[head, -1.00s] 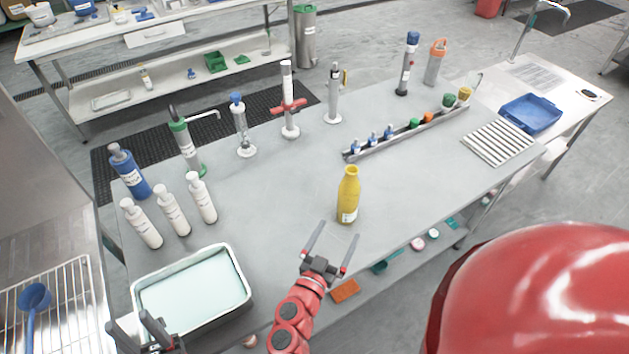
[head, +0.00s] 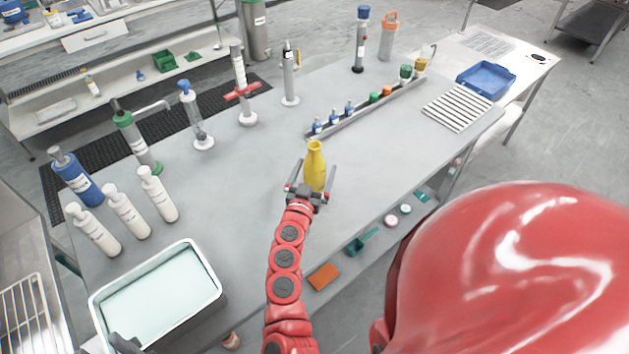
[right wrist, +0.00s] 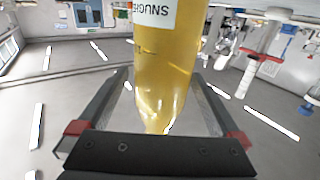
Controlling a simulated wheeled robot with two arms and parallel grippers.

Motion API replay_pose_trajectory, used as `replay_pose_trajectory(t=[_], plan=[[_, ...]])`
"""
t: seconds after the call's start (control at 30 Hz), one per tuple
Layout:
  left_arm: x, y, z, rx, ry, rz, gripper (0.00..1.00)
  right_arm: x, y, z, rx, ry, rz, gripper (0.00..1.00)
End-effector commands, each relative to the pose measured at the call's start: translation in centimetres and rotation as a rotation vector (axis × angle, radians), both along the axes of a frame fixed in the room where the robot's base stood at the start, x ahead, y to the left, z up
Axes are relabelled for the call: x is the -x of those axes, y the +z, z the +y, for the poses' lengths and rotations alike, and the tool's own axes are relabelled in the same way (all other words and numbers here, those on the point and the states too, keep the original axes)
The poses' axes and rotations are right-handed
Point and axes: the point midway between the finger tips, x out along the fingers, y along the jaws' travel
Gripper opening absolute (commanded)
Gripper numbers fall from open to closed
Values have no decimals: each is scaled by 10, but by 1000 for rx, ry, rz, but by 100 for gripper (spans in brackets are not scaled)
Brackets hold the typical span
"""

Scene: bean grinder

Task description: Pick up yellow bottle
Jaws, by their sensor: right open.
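The yellow bottle (head: 314,172) stands upright on the grey table, near its front edge. My right gripper (head: 315,167) is open, with one finger on each side of the bottle. In the right wrist view, the bottle (right wrist: 168,70) with its white label fills the space between the spread fingers (right wrist: 160,80). Whether either finger touches it cannot be told. Only a dark bit of my left gripper (head: 124,343) shows at the bottom left, by the tray.
Behind the bottle runs a rack (head: 370,108) of small bottles. White bottles (head: 125,212) and a pale tray (head: 158,285) are at the left. A slatted white mat (head: 457,107) and a blue tray (head: 486,78) lie at the right. The table around the bottle is clear.

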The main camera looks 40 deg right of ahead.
Motion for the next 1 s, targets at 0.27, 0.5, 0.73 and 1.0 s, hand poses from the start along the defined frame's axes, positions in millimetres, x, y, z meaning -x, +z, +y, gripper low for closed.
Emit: replay_pose_trajectory(t=[0.27,0.5,0.73,1.0], plan=[[0,-11,0,0,0,0,44,-19,0,-21,-1,-1,-1,100],[0,-10,0,0,0,0,44,-19,0,-21,-1,0,1,89],[0,-10,0,0,0,0,44,-19,-1,-21,-1,0,1,48],[0,-10,0,0,0,0,44,-19,-1,-20,-1,0,1,0]])
